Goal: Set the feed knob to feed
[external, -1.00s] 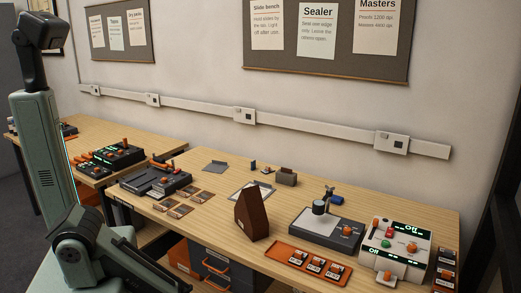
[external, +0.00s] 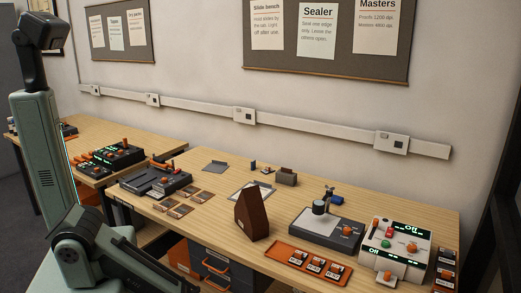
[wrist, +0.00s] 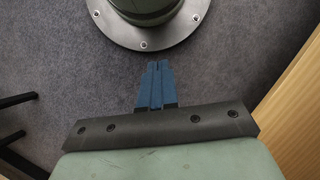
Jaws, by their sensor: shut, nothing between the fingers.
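My gripper (wrist: 158,66) shows in the wrist view with its two blue fingers together and nothing between them. It is over grey carpet near a round metal base plate, away from the bench tops. I cannot pick it out in the external view. A pale control unit (external: 411,226) with lit displays reading "Off" stands at the right end of the bench. It carries a red control (external: 389,233), a green control (external: 387,245) and orange knobs, one of them at its right (external: 411,247). The labels are too small to tell which control is the feed knob.
A dark device with a post (external: 325,232) stands left of the control unit. An orange tray (external: 277,252) and a brown wedge-shaped block (external: 240,222) are nearby. More black units (external: 118,154) stand on the left bench. A bench edge (wrist: 298,100) is right in the wrist view.

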